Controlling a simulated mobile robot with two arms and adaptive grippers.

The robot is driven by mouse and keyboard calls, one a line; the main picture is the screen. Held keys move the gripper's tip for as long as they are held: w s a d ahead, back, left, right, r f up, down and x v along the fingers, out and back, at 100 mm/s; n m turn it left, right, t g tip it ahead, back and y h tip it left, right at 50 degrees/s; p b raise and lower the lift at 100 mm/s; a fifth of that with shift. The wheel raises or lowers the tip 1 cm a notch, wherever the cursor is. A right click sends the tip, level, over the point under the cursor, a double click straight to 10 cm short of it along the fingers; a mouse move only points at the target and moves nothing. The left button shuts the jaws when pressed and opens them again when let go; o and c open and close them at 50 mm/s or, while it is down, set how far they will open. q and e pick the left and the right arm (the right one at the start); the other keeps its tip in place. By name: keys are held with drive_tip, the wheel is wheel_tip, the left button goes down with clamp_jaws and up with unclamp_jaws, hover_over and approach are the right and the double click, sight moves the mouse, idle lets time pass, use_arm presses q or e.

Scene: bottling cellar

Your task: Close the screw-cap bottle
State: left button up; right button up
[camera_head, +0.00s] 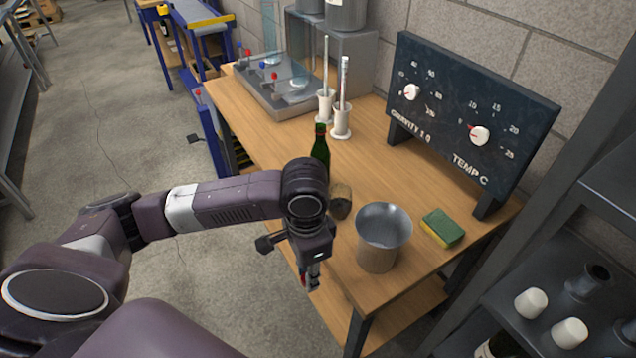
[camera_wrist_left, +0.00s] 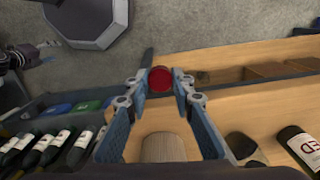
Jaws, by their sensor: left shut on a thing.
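My left gripper (camera_head: 310,280) hangs at the table's front edge, just left of the metal pot. In the left wrist view its two fingertips (camera_wrist_left: 160,82) are shut on a round red cap (camera_wrist_left: 160,79). A green bottle (camera_head: 320,148) stands upright on the table, behind my left wrist, its lower part hidden. At the lower right of the left wrist view is a dark bottle with a white and red label (camera_wrist_left: 305,148). The cap is apart from both. A dark arm end, seemingly my right gripper (camera_wrist_left: 40,50), shows small at the upper left.
A metal pot (camera_head: 378,252), a green-yellow sponge (camera_head: 442,228) and a brownish round object (camera_head: 341,201) stand on the wooden table (camera_head: 270,140). A dial board (camera_head: 470,110) stands behind. A dark rack (camera_head: 545,335) with white caps is at the right.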

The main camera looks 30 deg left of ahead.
use_arm(q)
drive_tip(key=shift+s+d+f+n, duration=0.35)
drive_tip(key=shift+s+n, duration=0.5)
drive_tip(key=shift+n, duration=0.4)
drive_tip(key=shift+s+d+f+n, duration=0.25)
drive_tip(key=shift+s+f+n, duration=0.15)
drive_tip(key=shift+s+n, duration=0.65)
drive_tip(key=shift+s+d+f+n, duration=0.35)
drive_tip(key=shift+s+n, duration=0.3)
drive_tip(key=shift+n, duration=0.75)
